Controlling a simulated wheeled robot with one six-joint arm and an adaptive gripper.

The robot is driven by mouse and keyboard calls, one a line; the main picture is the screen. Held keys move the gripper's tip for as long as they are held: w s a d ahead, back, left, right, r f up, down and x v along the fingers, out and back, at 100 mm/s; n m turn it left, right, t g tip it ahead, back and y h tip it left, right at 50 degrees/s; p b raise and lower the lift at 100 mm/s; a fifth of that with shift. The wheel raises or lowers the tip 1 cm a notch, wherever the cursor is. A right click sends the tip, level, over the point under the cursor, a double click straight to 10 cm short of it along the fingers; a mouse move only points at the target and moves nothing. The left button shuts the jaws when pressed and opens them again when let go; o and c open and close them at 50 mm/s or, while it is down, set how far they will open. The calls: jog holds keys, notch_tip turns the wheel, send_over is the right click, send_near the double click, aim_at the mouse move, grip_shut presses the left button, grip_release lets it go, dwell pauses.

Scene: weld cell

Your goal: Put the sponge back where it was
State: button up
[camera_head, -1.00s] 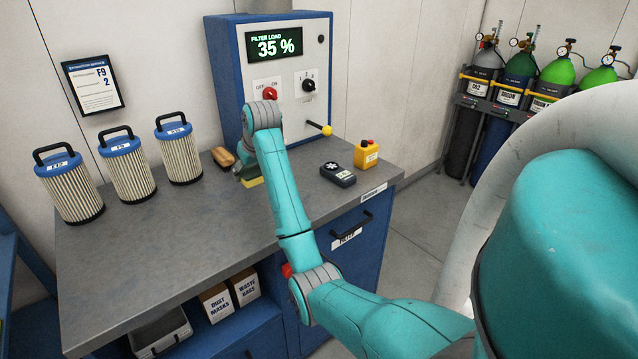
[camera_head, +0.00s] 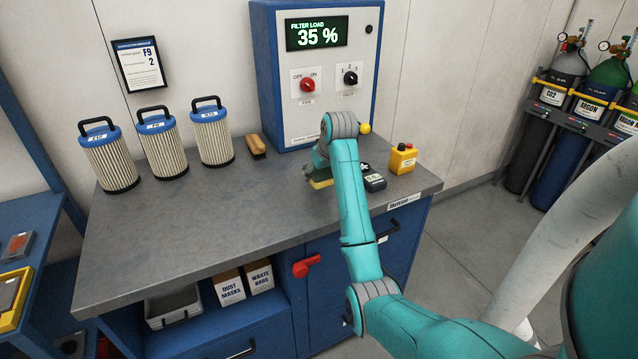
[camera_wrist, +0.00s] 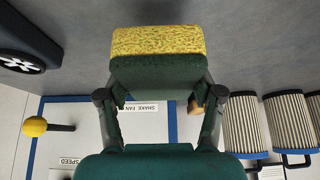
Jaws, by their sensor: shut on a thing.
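The sponge (camera_wrist: 158,42) is yellow on one side and dark green on the other. It fills the space between the fingertips of my gripper (camera_wrist: 160,90) in the wrist view. In the head view the sponge (camera_head: 321,183) shows as a yellow edge below my gripper (camera_head: 316,170), over the grey bench top near the control cabinet. My gripper is shut on it. My arm hides part of the gripper. I cannot tell whether the sponge touches the bench top.
A dark handheld device (camera_head: 374,180) lies just right of my gripper, with a yellow button box (camera_head: 402,158) beyond it. A wooden-handled brush (camera_head: 256,146) and several filter cartridges (camera_head: 213,133) stand at the back left. The blue cabinet (camera_head: 262,70) stands behind. The bench top (camera_head: 200,225) is clear at front left.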

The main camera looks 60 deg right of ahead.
jog(key=shift+f, duration=1.9)
jog(key=shift+f, duration=0.1)
jog(key=o, duration=1)
